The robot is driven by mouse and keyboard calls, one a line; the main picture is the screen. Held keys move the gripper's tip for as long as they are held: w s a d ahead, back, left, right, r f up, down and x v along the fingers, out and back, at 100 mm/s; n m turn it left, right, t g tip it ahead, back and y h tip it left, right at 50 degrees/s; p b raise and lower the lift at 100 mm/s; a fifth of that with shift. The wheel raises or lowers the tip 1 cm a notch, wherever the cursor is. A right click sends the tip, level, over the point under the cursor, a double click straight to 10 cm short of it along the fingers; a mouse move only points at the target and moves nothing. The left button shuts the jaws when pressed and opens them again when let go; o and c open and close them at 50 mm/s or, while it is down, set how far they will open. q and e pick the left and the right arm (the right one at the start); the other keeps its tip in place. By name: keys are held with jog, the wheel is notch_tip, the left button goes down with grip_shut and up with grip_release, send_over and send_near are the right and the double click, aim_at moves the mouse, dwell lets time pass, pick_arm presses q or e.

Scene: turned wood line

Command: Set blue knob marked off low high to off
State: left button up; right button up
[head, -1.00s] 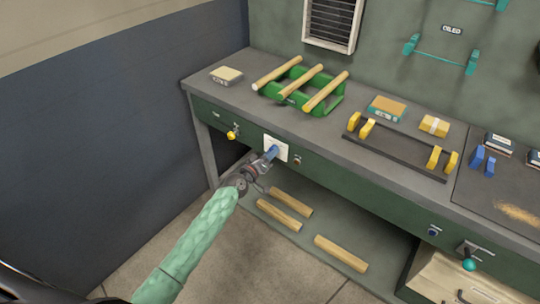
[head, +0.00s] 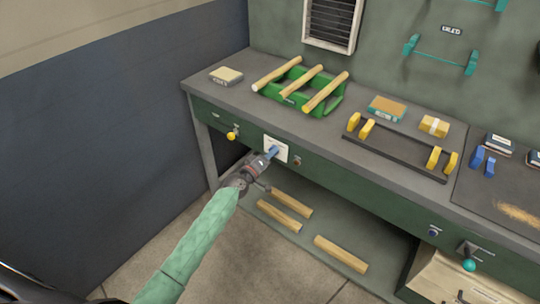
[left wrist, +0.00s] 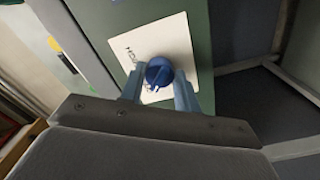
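The blue knob (left wrist: 159,71) sits on a white square plate on the green front of the bench. The plate also shows in the head view (head: 281,143). In the left wrist view a word, apparently HIGH, is on the plate left of the knob; the other markings are hidden or too small to read. My left gripper (left wrist: 159,84) has one blue-grey finger on each side of the knob, apparently touching it. In the head view the left gripper (head: 272,153) reaches the plate from below left and mostly hides the knob. My right gripper is not in view.
A yellow knob (head: 231,136) is left of the plate and a small knob (head: 297,160) right of it, on the same front. A green rack (head: 285,98) with wooden rods stands on the bench above. Lengths of wood (head: 340,252) lie on the shelf below.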

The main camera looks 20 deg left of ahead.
pick_arm(q)
jog(key=o, duration=0.4)
jog(key=shift+o, duration=0.2)
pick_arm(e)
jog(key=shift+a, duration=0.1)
pick_arm(q)
jog(key=b+v, duration=0.1)
jog(key=v, duration=0.7)
jog(key=shift+b, duration=0.3)
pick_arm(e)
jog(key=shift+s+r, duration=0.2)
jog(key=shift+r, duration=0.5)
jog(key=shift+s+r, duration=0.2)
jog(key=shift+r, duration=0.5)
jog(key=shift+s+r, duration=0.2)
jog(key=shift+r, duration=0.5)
